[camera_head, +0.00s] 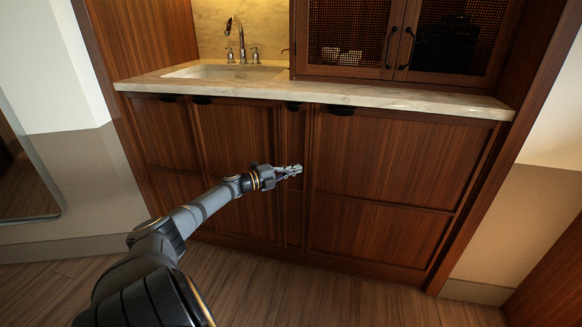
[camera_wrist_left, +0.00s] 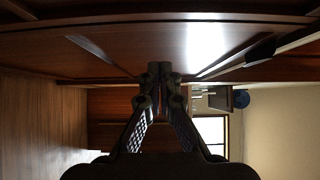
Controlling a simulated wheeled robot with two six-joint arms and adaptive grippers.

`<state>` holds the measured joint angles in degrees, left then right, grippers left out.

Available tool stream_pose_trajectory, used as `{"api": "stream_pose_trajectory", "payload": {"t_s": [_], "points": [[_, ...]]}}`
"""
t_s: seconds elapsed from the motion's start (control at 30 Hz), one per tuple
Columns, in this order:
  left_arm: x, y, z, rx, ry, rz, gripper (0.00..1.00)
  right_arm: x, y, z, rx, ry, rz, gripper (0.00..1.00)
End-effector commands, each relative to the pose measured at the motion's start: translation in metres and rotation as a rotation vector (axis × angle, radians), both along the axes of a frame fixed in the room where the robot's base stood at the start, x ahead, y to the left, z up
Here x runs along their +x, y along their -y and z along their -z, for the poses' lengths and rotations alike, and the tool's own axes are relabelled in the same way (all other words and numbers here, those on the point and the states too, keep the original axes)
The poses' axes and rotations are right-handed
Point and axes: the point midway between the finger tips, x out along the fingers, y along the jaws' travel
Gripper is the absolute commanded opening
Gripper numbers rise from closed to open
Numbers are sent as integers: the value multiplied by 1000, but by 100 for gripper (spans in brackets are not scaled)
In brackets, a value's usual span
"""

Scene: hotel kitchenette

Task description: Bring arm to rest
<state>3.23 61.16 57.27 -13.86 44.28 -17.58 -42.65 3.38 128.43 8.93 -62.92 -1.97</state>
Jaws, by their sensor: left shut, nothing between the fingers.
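My left arm reaches in from the lower left in the head view. Its gripper (camera_head: 291,170) is shut and empty, in front of the lower wooden cabinet doors (camera_head: 385,165). In the left wrist view the two fingers of the left gripper (camera_wrist_left: 160,72) meet at their tips with nothing between them. A wooden cabinet face (camera_wrist_left: 120,50) fills the upper part of that view. I cannot tell whether the fingertips touch the wood. My right gripper is not in view.
Above the doors is a marble countertop (camera_head: 390,97) with a sink (camera_head: 225,72) and a faucet (camera_head: 235,40). Mesh-front upper cabinet doors (camera_head: 455,38) stand at the right. Dark handles hang under the countertop edge. The wooden floor (camera_head: 290,295) in front is clear.

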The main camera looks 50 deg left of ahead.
Motion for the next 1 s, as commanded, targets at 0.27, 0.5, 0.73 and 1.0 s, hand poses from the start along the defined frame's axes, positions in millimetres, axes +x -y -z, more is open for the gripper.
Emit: {"api": "stream_pose_trajectory", "payload": {"t_s": [0.27, 0.5, 0.73, 1.0], "points": [[-7, -6, 0, 1, 1, 0, 0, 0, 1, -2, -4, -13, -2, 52], [-7, -5, 1, -2, 0, -1, 0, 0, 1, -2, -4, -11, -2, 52], [-2, 60, 92, -232, -121, -118, 0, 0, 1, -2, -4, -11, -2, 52], [-85, 218, 246, -770, -523, -493, 0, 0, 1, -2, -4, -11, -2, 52]]}}
